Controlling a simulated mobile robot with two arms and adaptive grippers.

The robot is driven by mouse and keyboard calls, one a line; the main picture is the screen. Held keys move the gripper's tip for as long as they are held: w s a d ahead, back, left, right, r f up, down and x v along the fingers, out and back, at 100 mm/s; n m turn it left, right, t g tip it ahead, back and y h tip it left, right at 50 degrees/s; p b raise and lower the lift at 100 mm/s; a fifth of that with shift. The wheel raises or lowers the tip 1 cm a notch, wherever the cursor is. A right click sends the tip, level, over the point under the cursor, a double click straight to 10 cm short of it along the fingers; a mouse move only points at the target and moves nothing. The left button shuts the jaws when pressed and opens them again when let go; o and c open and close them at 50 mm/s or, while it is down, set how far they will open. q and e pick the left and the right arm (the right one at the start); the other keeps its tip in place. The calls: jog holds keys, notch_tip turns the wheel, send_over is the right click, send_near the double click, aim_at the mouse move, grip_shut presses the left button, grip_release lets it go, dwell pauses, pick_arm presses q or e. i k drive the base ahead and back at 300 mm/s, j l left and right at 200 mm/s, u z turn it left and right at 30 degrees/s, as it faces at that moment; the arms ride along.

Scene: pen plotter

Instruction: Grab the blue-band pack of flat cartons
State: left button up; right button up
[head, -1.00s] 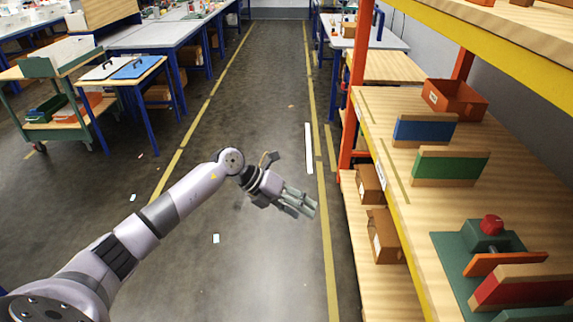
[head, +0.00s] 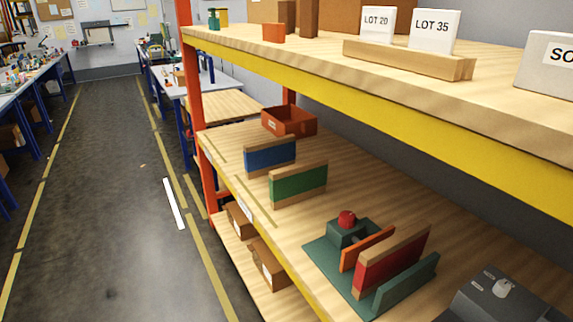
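The blue-band pack of flat cartons (head: 270,157) stands upright on the middle shelf of the rack, behind the green-band pack (head: 298,184). A red-band pack (head: 392,262) stands nearer, in a green fixture (head: 327,258) with an orange plate and a red knob. Nothing touches the blue-band pack from my side. Neither of my grippers is in the head view.
The rack has an orange post (head: 194,100) and a yellow upper beam (head: 400,107) above the packs. An orange bin (head: 290,121) sits behind the blue-band pack. Brown boxes (head: 266,264) lie on the lower shelf. The aisle floor (head: 100,220) at left is clear.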

aim_at(263, 156)
jog(key=i+j+z, duration=0.25)
jog(key=z, duration=0.25)
jog(key=i+j+z, duration=0.15)
jog(key=j+z, duration=0.35)
